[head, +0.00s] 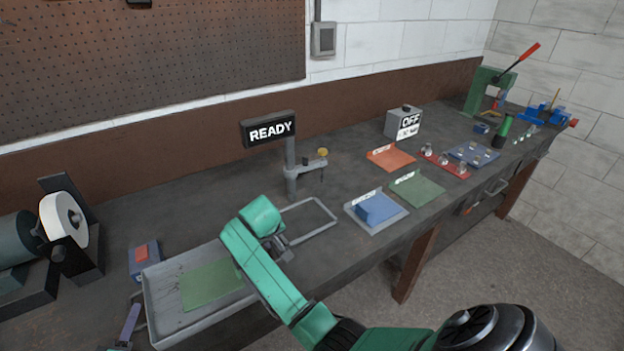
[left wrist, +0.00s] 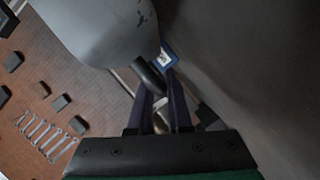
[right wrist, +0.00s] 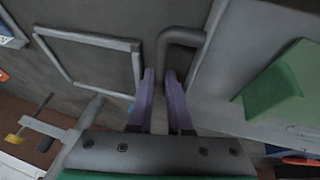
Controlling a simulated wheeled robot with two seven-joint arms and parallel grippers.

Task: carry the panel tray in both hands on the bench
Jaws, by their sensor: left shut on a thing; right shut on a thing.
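The grey panel tray (head: 165,318) is at the lower left of the head view, with a green panel (head: 208,284) lying in it. My left gripper (head: 125,338) is at the tray's left end, partly cut off by the picture edge; its fingers (left wrist: 165,100) close around a dark bar in the left wrist view. My right gripper (head: 281,248) is at the tray's right end, partly hidden by my green arm. In the right wrist view its purple fingers (right wrist: 160,95) are shut on the tray's handle (right wrist: 170,42). I cannot tell whether the tray touches the bench.
An empty grey frame outline (head: 318,228) lies right of the tray, by a post with a READY sign (head: 268,130). A blue piece on a pad (head: 378,208) lies farther right. A grinder (head: 62,222) and a small blue box (head: 143,260) stand left.

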